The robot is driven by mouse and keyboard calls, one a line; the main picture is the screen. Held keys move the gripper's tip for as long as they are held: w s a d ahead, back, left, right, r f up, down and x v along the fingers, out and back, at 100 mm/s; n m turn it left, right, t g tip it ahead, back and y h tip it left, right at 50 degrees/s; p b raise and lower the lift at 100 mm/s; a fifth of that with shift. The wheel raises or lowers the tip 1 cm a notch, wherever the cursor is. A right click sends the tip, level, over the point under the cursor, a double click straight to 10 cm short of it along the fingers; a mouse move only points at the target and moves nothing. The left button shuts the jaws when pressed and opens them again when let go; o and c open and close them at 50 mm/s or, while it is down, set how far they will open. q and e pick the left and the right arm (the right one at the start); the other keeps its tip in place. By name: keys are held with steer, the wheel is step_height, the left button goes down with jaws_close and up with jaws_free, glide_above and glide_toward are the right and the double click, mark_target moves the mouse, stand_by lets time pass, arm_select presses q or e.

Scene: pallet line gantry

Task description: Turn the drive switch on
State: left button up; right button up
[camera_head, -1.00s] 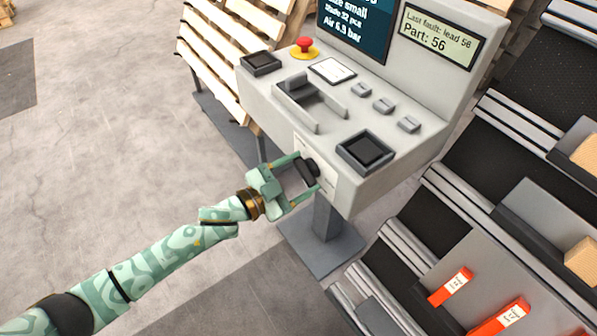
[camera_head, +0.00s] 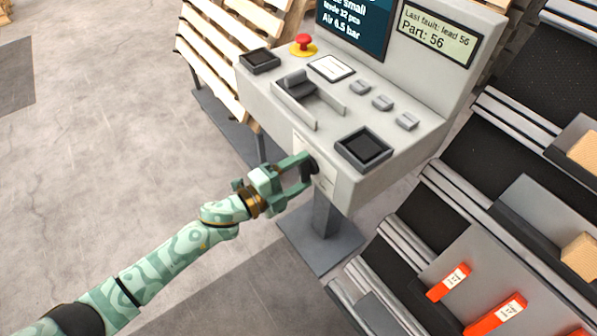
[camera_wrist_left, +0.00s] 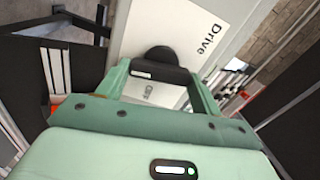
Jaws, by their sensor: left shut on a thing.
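The drive switch is a dark knob (camera_head: 312,166) on a pale plate on the front face of the grey console (camera_head: 400,150). In the left wrist view the knob (camera_wrist_left: 160,60) has a short white mark, and its plate (camera_wrist_left: 205,28) reads "Drive". Small lettering that looks like "OFF" shows on the plate between my fingers. My left gripper (camera_head: 306,170) is shut on the knob, with one green finger on each side of it in the left wrist view (camera_wrist_left: 160,74). Part of the knob is hidden by the fingers in the head view. My right gripper is not in view.
A red emergency button (camera_head: 303,42), several small grey switches and a slotted lever block (camera_head: 296,84) are on the console top. Wooden pallets (camera_head: 215,60) stand behind left. The floor at left is clear.

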arm_select(q)
steer(key=shift+f+m, duration=0.15)
steer(key=shift+m, duration=0.75)
steer(key=o, duration=1)
steer(key=p+v, duration=0.2)
steer(key=v, duration=1.4)
steer(key=shift+s+a, duration=0.15)
steer(key=shift+a, duration=0.05)
